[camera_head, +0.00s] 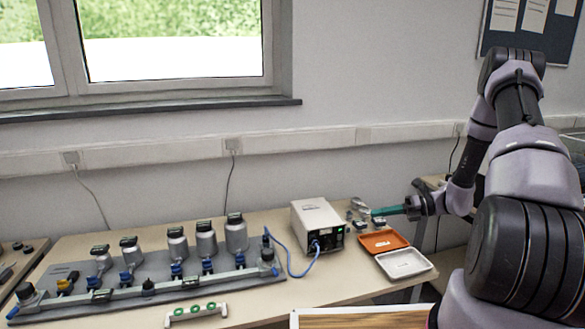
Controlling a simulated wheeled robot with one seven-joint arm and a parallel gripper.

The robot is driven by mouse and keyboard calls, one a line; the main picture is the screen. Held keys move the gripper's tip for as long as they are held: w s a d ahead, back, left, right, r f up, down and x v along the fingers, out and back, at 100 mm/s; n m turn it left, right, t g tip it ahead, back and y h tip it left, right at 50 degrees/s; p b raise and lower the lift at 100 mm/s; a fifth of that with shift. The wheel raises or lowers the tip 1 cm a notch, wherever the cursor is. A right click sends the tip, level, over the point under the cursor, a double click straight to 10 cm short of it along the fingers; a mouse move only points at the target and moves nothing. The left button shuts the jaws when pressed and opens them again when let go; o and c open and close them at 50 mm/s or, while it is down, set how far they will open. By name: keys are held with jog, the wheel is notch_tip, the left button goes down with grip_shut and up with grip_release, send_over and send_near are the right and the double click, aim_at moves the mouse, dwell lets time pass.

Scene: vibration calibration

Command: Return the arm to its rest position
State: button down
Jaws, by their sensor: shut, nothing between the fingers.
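My arm rises on the right side of the head view, bends at the top and comes down to my gripper (376,212). The gripper points left, with teal fingers close together, shut and empty. It is over the right end of the table (260,304), beside several small metal parts (358,207). Whether the fingers touch any of these parts cannot be told.
A beige box (318,222) with a blue cable stands left of the gripper. An orange tray (383,241) and a white tray (404,264) lie below it. A long rail (150,291) with several grey cylinders fills the table's left. A green-and-white rack (196,313) lies in front.

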jog(key=s+a+r+n+g+h, duration=0.1)
jog(key=s+a+r+n+h, duration=0.2)
jog(key=r+n, duration=0.6)
jog(key=s+a+r+n+g+h, duration=0.15)
jog(key=s+r+n+h, duration=0.3)
jog(key=r, duration=0.75)
jog(key=s+d+r+n+t+h, duration=0.1)
jog(key=s+r+n+t+h, duration=0.4)
jog(key=s+r+n, duration=0.9)
jog(key=s+r+t, duration=0.1)
jog(key=s+t, duration=0.1)
jog(key=s, duration=0.1)
jog(key=shift+r, duration=0.35)
